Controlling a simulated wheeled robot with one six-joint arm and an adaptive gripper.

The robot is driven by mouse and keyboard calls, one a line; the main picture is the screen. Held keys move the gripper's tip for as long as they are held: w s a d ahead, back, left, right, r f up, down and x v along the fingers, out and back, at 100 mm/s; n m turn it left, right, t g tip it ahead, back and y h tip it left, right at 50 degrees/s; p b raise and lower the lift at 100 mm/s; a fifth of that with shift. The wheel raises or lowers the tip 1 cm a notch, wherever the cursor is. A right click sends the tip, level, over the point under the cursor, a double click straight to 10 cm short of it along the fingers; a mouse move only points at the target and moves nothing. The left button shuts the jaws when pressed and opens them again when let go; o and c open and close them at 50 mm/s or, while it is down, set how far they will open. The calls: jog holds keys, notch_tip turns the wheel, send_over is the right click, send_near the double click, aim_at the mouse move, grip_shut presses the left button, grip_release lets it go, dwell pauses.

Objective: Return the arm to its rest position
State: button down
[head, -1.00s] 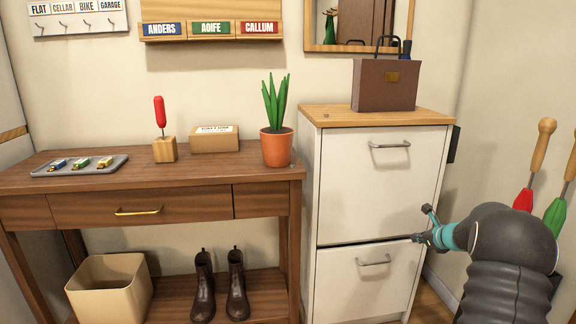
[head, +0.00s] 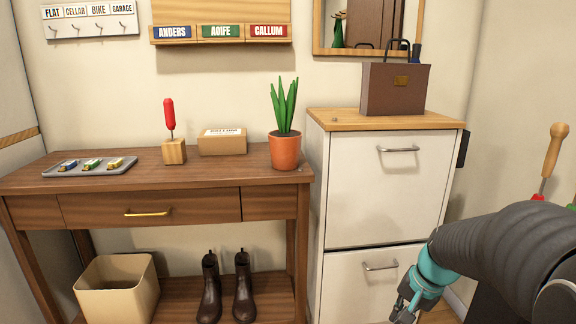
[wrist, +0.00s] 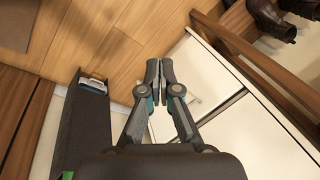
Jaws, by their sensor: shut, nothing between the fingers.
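My gripper (head: 405,307) is low at the right of the head view, in front of the white cabinet (head: 385,195) and over its lower drawer front. In the wrist view my gripper (wrist: 159,66) has its two fingertips together with nothing between them. It points down toward the wooden floor (wrist: 100,40), and the white cabinet (wrist: 265,130) lies to its right there. The arm runs from the right edge of the head view. Both cabinet drawers look closed or nearly so.
A brown bag (head: 393,90) stands on the cabinet. To the left, a wooden table (head: 85,205) holds a potted plant (head: 285,130), a small box (head: 222,142) and a tray (head: 62,174). Boots (head: 243,288) and a bin (head: 118,290) are below. Umbrellas (head: 552,155) stand at the right.

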jog(key=s+a+r+n+t+h, duration=0.1)
jog(key=s+a+r+n, duration=0.2)
jog(key=s, duration=0.5)
jog(key=s+a+r+n+t+h, duration=0.1)
jog(key=s+a+r+n, duration=0.3)
jog(key=s, duration=0.5)
jog(key=shift+a+r+t, duration=0.5)
jog(key=shift+a+r, duration=0.1)
jog(key=shift+r, duration=0.15)
